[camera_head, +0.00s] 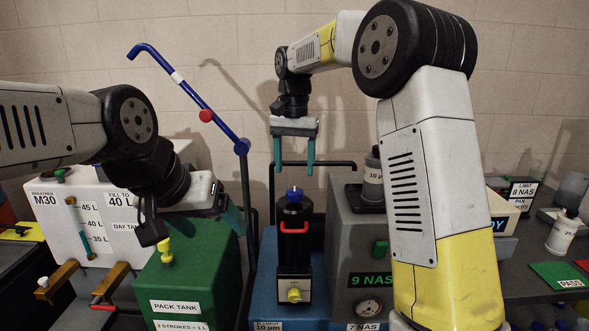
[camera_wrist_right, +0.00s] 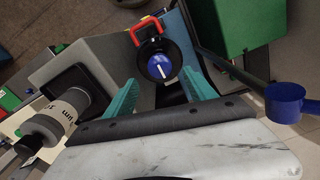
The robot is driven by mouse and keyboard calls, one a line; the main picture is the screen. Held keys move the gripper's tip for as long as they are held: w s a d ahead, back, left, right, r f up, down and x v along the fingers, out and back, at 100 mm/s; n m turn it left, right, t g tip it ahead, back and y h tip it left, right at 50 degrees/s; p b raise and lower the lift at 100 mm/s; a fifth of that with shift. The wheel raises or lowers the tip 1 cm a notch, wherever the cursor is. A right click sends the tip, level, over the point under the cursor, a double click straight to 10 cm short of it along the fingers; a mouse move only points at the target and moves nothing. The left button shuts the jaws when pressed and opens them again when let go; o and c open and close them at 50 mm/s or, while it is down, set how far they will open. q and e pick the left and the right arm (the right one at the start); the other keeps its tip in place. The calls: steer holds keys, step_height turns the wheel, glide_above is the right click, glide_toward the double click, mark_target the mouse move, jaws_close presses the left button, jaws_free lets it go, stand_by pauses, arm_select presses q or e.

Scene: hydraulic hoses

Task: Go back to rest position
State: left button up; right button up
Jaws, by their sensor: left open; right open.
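My right gripper (camera_head: 294,168) hangs pointing down above the black filter housing (camera_head: 293,235) with a blue knob (camera_head: 294,194) on top and a red handle. Its teal fingers are open with nothing between them. In the right wrist view the open fingers (camera_wrist_right: 160,100) point toward the blue knob (camera_wrist_right: 160,67), apart from it. My left gripper (camera_head: 232,215) is at the left, beside the green pack tank (camera_head: 188,275). Its teal fingers are seen partly edge-on, and I see nothing held in it.
A blue pump lever (camera_head: 185,93) slants up at the centre left. The white M30 day tank (camera_head: 105,215) stands behind the green tank. A grey unit (camera_head: 350,245) with a 9 NAS display stands right of the filter. Bottles and a green card (camera_head: 556,274) are on the right bench.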

steer(key=s+d+r+n+t+y, duration=0.1)
steer(key=s+d+r, duration=0.1)
steer(key=s+d, duration=0.35)
steer(key=s+d+r+n+t+y, duration=0.1)
steer(key=s+d+r+t, duration=0.15)
steer(key=s+d, duration=0.35)
steer(key=s+d+f+t, duration=0.1)
steer(key=s+f, duration=0.1)
steer(key=s, duration=0.5)
steer(key=s+d+f+n+t, duration=0.1)
steer(key=s+d+f, duration=0.1)
steer(key=s, duration=0.5)
steer(key=shift+s+f+t, duration=0.35)
steer(key=shift+s+f, duration=0.05)
steer(key=shift+f, duration=0.2)
steer(key=shift+c, duration=0.2)
